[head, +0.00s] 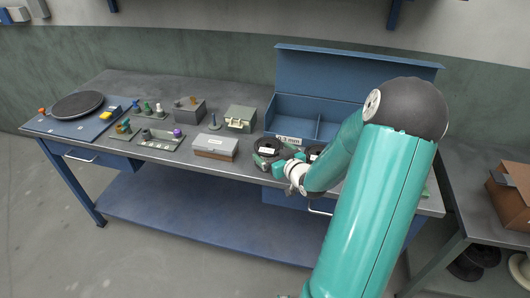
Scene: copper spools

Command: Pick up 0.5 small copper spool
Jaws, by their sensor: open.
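Two dark spools with white labels stand on the grey workbench (120,86) in front of the blue box. The left spool (268,148) is partly covered by my gripper, and the right spool (315,151) is partly covered by my arm. Their labels are too small to read, so I cannot tell which is the 0.5 one. My gripper (266,163) is open at the near side of the left spool. I cannot tell whether the fingers touch it or are around it.
The open blue box (350,70) has a compartment divider and a "0.3 mm" label. A grey box (216,145) and a grey-green case (240,119) stand left of the spools. Further left are small trays (160,140) and a black disc (77,105). A brown carton (510,195) is at the right.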

